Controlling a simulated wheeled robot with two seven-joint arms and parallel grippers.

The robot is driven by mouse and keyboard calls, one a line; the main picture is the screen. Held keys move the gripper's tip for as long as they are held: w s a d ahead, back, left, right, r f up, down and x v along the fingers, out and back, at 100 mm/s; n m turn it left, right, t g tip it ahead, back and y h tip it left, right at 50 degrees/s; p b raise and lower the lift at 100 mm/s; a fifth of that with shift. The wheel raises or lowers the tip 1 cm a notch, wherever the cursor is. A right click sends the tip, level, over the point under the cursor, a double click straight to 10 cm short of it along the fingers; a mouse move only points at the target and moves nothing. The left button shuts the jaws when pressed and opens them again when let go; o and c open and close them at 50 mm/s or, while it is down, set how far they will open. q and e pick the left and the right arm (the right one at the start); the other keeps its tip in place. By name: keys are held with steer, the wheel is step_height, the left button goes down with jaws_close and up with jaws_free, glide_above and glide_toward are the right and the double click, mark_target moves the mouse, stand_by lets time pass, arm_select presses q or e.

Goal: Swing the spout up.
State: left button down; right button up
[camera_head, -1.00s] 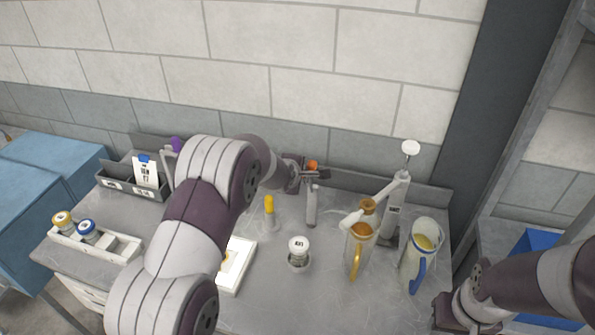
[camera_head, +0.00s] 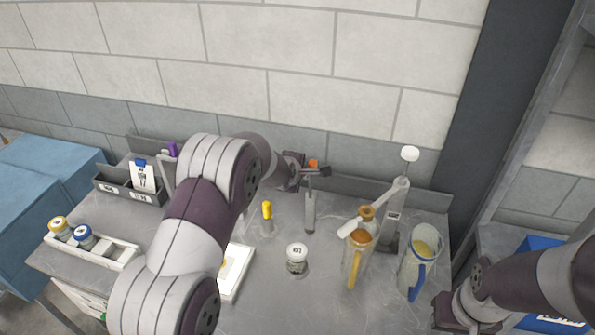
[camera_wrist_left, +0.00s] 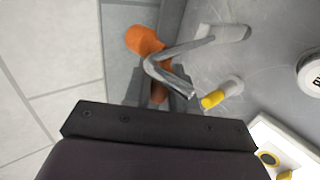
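A grey upright pipe (camera_head: 310,212) stands on the bench near the back wall. In the left wrist view its grey bent spout (camera_wrist_left: 168,66) curves toward the gripper, beside an orange part (camera_wrist_left: 145,40). A bit of the orange part (camera_head: 313,163) shows behind the fingers in the head view. My left gripper (camera_head: 318,171) is at the pipe's top; in the wrist view its dark fingers (camera_wrist_left: 160,92) stand either side of some orange, with the spout's end in front. Whether they grip it is unclear. My right gripper (camera_head: 445,312) is low at the right, its fingertips unclear.
A pump (camera_head: 393,215) with a white knob stands right of the pipe, beside an amber jug (camera_head: 355,262) and a clear jug (camera_head: 417,270). A yellow-topped piece (camera_head: 267,212), a white-lidded jar (camera_head: 297,258) and a white tray (camera_head: 236,270) are nearer. A bottle rack (camera_head: 125,250) is left.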

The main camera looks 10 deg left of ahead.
arm_select(q)
steer(key=c, duration=1.1)
jaws_free()
steer(key=shift+r, duration=0.1)
steer(key=shift+o, duration=0.2)
steer(key=shift+s+r+b, duration=0.25)
steer(key=shift+s+b, duration=0.05)
steer(key=shift+s, duration=0.05)
steer(key=b+v, duration=0.1)
steer(key=v, duration=1)
steer(key=shift+s+r, duration=0.25)
steer(key=shift+s, duration=0.05)
